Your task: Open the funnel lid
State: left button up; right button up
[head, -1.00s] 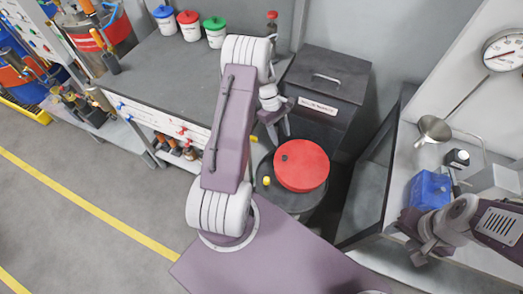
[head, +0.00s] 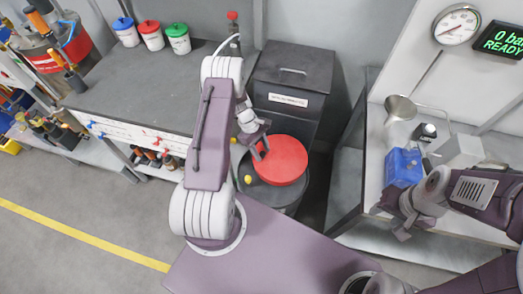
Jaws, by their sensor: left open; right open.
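The small dark spot on the lid is hidden, likely behind these fingers. A small yellow cap (head: 248,179) sits on the drum's left side. My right gripper (head: 397,218) is open and empty at the front edge of the right bench, far from the drum.
The dark bin (head: 292,80) stands right behind the drum. On the right bench are a metal funnel (head: 400,108), a blue container (head: 403,167) and a gauge (head: 456,24) above. A grey workbench (head: 150,85) with lidded tubs is at left. Floor is clear at lower left.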

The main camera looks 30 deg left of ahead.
pick_arm(q)
grip_shut()
dwell(1.3)
